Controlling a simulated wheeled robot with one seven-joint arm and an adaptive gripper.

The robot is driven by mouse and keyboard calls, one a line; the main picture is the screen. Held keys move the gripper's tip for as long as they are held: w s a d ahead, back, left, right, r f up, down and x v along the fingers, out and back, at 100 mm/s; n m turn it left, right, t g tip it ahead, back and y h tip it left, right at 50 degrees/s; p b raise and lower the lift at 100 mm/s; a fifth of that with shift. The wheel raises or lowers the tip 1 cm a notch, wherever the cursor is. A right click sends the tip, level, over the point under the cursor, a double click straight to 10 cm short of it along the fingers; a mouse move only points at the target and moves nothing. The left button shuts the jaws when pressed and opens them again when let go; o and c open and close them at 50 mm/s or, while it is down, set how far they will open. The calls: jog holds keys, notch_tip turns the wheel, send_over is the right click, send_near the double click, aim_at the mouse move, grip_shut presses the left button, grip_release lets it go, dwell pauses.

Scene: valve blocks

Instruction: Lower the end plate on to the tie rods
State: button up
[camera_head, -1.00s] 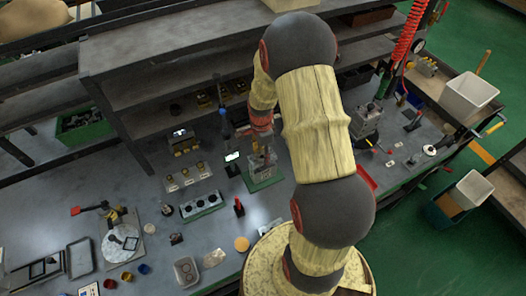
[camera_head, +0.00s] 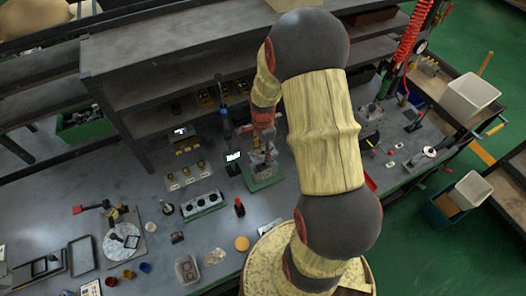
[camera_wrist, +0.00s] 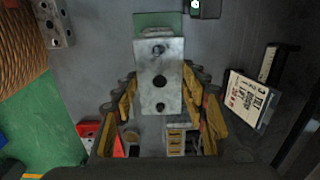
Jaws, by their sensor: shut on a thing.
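The end plate, a pale grey metal plate (camera_wrist: 171,64) with dark holes in a line, is in the middle of the wrist view. My gripper (camera_wrist: 161,96) is shut on it, with a yellow-padded finger at each side. A round metal end shows in its upper hole; I cannot tell whether that is a tie rod. A green base (camera_wrist: 158,19) shows beyond the plate. In the head view my gripper (camera_head: 263,143) is above the green base (camera_head: 266,180), and the plate and rods are too small and covered to make out. Any gap under the plate is hidden.
A lit display (camera_head: 233,157) stands left of the green base. A block with round dark openings (camera_head: 202,204) and a red-topped item (camera_head: 239,206) are nearby. The shelf (camera_head: 150,110) rises behind.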

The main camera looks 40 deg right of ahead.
jog(key=shift+r+p, duration=0.6)
jog(key=shift+r, duration=0.35)
jog(key=shift+f+b, duration=1.45)
jog(key=shift+f, duration=0.85)
dwell(0.9)
